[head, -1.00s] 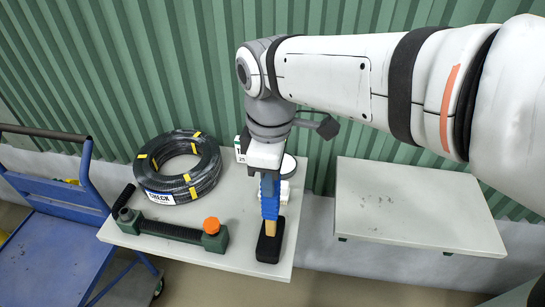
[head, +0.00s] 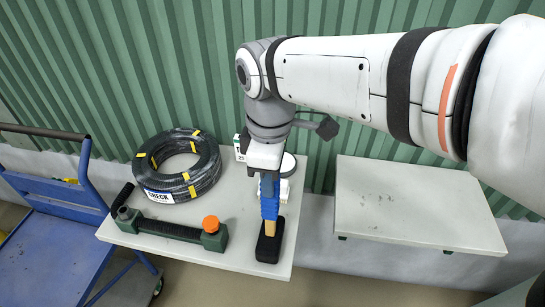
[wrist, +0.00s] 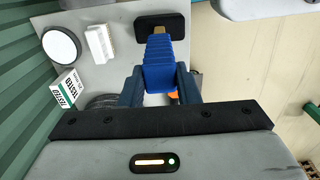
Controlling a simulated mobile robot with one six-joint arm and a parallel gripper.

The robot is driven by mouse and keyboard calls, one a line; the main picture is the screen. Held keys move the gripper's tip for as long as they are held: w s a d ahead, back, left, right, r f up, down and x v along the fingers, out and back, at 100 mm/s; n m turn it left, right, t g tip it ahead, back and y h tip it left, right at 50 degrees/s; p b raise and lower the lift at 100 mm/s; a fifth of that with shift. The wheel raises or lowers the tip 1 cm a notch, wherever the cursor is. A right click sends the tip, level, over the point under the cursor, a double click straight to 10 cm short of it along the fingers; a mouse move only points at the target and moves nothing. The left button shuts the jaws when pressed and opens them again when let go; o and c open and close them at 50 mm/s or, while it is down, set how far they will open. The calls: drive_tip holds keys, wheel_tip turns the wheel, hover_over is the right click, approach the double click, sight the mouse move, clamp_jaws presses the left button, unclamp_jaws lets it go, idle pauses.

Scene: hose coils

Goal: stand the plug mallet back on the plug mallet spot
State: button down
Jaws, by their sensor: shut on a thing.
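The plug mallet stands head-down at the front right of the grey table, with a black head (head: 268,246), a short wooden neck (head: 270,228) and a blue grip (head: 269,205). My gripper (head: 269,182) is above it, shut on the blue grip. In the wrist view the fingers of my gripper (wrist: 160,84) sit on both sides of the blue grip (wrist: 159,62), with the black head (wrist: 162,27) beyond. The head looks at or very near the tabletop; I cannot tell if it touches. No marking for the plug mallet spot is clearly visible; the head may cover it.
The table (head: 235,215) also holds a black hose coil (head: 178,165) with a CHECK label, and a green tool (head: 170,230) with an orange cap. A white block (wrist: 100,43), a black-rimmed white disc (wrist: 61,46) and a small TESTED box (wrist: 68,88) are close by. A bare shelf (head: 415,205) is right.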

drive_tip(key=c, duration=1)
unclamp_jaws()
drive_tip(key=shift+r, duration=0.1)
drive_tip(key=shift+r+p, duration=3.25)
drive_tip(key=shift+r, duration=0.65)
wheel_tip(320, 180, up, 8)
drive_tip(key=shift+f+b, duration=0.1)
drive_tip(key=shift+b, duration=0.25)
